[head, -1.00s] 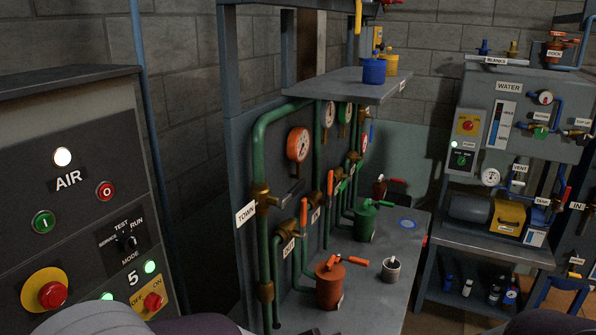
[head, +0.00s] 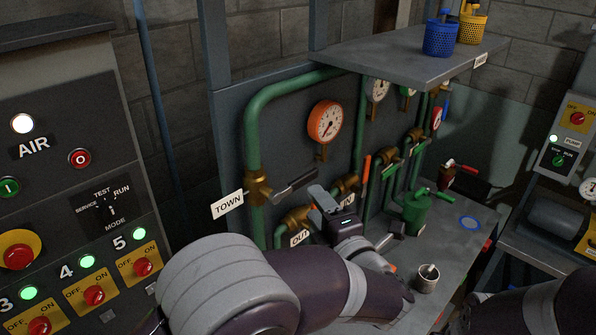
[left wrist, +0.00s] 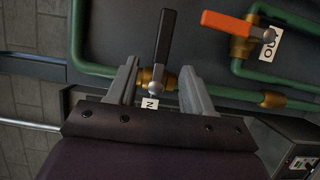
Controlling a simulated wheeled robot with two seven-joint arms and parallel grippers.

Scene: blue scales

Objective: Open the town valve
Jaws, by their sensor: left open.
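The town valve (head: 257,187) is a brass body on a vertical green pipe, beside a TOWN label (head: 227,204). Its black lever (head: 296,181) sticks out to the right, crosswise to the pipe. My left gripper (head: 356,208) is open and empty, in front of the pipe panel to the right of the lever. In the left wrist view, the black lever (left wrist: 165,40) and brass body (left wrist: 154,80) appear between the fingers of my left gripper (left wrist: 160,66); I cannot tell the gap in depth. My right gripper is out of view.
The OUT valve (left wrist: 238,30) has an orange lever, close to my left gripper. A shelf (head: 400,60) overhangs the bench. A green canister (head: 415,212) and grey cup (head: 427,279) stand on the bench. The AIR panel (head: 60,110) is at left.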

